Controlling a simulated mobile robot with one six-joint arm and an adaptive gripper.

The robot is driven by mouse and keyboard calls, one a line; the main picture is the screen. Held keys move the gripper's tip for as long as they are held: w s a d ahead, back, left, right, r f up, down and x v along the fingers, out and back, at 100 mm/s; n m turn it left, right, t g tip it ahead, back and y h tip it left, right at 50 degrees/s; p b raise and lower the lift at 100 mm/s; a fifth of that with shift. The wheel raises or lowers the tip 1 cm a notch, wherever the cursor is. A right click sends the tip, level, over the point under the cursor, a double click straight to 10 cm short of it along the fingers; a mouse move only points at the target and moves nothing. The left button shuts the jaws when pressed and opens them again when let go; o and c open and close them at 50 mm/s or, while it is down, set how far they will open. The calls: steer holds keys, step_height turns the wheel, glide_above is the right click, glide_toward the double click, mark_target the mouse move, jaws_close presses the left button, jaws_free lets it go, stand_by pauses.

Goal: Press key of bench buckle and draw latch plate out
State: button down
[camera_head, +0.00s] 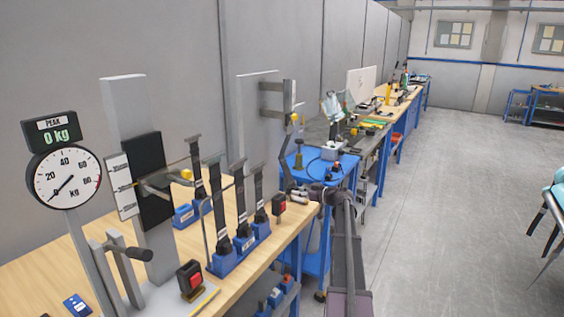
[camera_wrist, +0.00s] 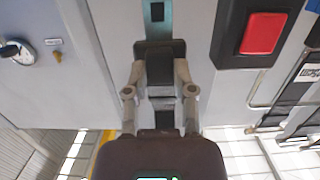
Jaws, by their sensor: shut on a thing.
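The bench buckle, a black block with a red key (camera_wrist: 263,33), is at the upper right in the wrist view, beside my gripper and apart from it. In the head view a red-keyed black buckle (camera_head: 279,204) stands at the bench's right edge, close to my gripper (camera_head: 299,196). In the wrist view my gripper (camera_wrist: 160,68) is shut on a dark piece (camera_wrist: 160,49) that may be the latch plate. A teal strip (camera_wrist: 158,12) with a dark slot runs up from it. Whether the plate sits in a buckle cannot be told. The fingers do not touch the red key.
Several strap stands on blue bases (camera_head: 222,262) line the wooden bench (camera_head: 70,258). A dial gauge (camera_head: 66,178), upright post and another red-keyed block (camera_head: 190,280) stand at left. A blue cart (camera_head: 320,180) is behind my arm.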

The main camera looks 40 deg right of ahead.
steer(key=shift+f+b, duration=0.35)
steer(key=shift+f, duration=0.3)
steer(key=shift+c, duration=1.9)
jaws_free()
steer(key=shift+r, duration=0.1)
steer(key=shift+r+p, duration=0.15)
steer(key=shift+p, duration=0.15)
step_height(320, 180, up, 10)
steer(key=p, duration=1)
steer(key=s+a, duration=0.3)
steer(key=a, duration=0.5)
steer(key=shift+s+f, duration=0.2)
